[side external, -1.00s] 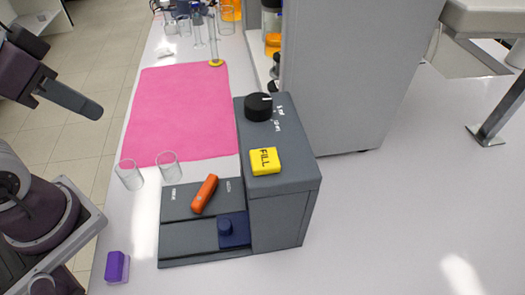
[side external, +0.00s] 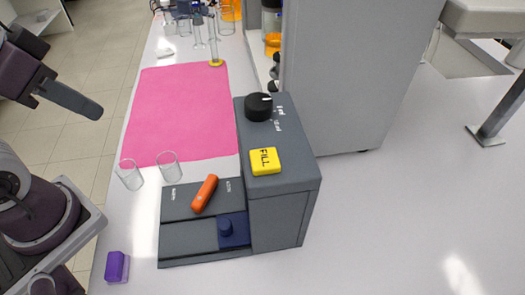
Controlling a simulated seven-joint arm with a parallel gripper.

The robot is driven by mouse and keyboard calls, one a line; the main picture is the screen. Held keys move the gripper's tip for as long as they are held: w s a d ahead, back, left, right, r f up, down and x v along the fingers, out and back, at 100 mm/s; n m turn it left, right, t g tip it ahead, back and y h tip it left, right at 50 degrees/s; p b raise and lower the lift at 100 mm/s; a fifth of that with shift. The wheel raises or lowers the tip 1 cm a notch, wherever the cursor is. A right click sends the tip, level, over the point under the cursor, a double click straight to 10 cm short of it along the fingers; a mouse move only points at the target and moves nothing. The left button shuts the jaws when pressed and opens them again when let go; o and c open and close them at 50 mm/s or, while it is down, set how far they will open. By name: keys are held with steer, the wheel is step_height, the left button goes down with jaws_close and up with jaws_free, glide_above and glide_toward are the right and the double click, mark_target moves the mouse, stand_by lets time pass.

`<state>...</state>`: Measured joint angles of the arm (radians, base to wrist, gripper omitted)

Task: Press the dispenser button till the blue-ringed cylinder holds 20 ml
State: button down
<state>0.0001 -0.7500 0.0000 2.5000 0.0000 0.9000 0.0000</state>
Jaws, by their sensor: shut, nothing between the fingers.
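The dispenser (side external: 280,215) is a grey box with a yellow button marked FILL (side external: 265,161) on its top. A black knob (side external: 259,107) with a white mark sits behind the button. A clear cylinder with a yellow ring at its foot (side external: 215,50) stands at the far edge of the pink mat. I cannot make out a blue-ringed cylinder. My gripper (side external: 98,112) is at the upper left, shut and empty, in the air left of the mat and well apart from the button.
A lower grey panel with an orange handle (side external: 205,193) and a dark blue block with a knob (side external: 227,229) adjoins the dispenser. Two clear beakers (side external: 129,175) (side external: 169,167) stand near the pink mat (side external: 180,115). A purple block (side external: 116,267) lies front left. Glassware stands behind.

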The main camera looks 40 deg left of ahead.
stand_by(0.3)
step_height(320, 180, up, 11)
steer(key=m+t+h, duration=0.1)
steer(key=m+h, duration=0.5)
steer(key=m, duration=1.1)
glide_above(256, 160)
steer(key=shift+t, duration=0.3)
steer(key=shift+f, duration=0.15)
steer(key=shift+f, duration=4.35)
steer(key=shift+f, duration=0.1)
steer(key=shift+f, duration=0.3)
